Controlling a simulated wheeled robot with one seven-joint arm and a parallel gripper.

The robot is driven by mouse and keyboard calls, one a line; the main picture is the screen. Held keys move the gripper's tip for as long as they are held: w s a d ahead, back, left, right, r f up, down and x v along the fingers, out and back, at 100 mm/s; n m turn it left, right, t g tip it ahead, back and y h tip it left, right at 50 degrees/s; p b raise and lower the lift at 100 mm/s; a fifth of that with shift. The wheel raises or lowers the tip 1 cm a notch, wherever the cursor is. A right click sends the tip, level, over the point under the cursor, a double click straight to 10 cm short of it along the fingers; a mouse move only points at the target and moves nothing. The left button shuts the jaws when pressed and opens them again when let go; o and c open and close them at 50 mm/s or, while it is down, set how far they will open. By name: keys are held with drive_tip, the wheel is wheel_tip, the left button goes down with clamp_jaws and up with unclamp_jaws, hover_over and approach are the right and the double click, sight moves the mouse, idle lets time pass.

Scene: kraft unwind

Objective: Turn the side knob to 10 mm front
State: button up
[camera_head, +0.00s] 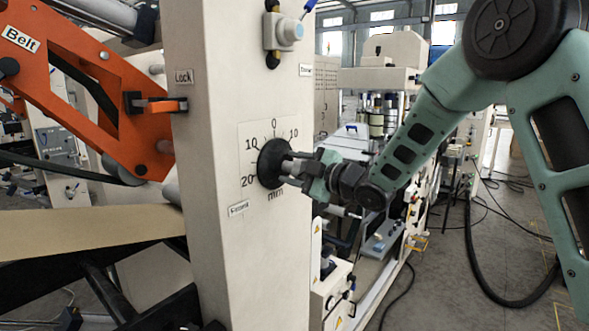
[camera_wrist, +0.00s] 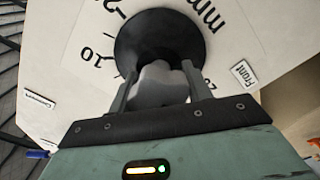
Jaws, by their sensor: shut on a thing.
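The side knob (camera_head: 270,164) is a round black dial on the face of the cream column, in the middle of the head view. Its printed scale (camera_head: 275,128) has 0 at the top, 10 on both sides and 20 at lower left. My gripper (camera_head: 288,168) reaches it from the right and is shut on it. In the wrist view the black knob disc (camera_wrist: 140,32) is at top centre, with its grey grip bar (camera_wrist: 160,85) between my two fingers. I cannot make out a pointer or the exact setting. A "Front" label (camera_wrist: 244,74) is right of the knob.
An orange belt arm (camera_head: 85,75) and an orange lock lever (camera_head: 160,106) are at the left of the column. More machinery (camera_head: 385,100) stands behind. The floor at right is mostly open, with cables.

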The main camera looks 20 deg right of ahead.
drive_tip(key=shift+m, duration=0.3)
drive_tip(key=m+b, duration=0.2)
drive_tip(key=m, duration=0.1)
drive_tip(key=shift+f+m, duration=0.1)
drive_tip(key=shift+m, duration=0.2)
drive_tip(key=m, duration=0.5)
drive_tip(key=shift+m, duration=0.3)
drive_tip(key=o, duration=1)
drive_tip(key=b+v, duration=0.6)
drive_tip(key=v, duration=1.1)
drive_tip(key=shift+s+d, duration=0.15)
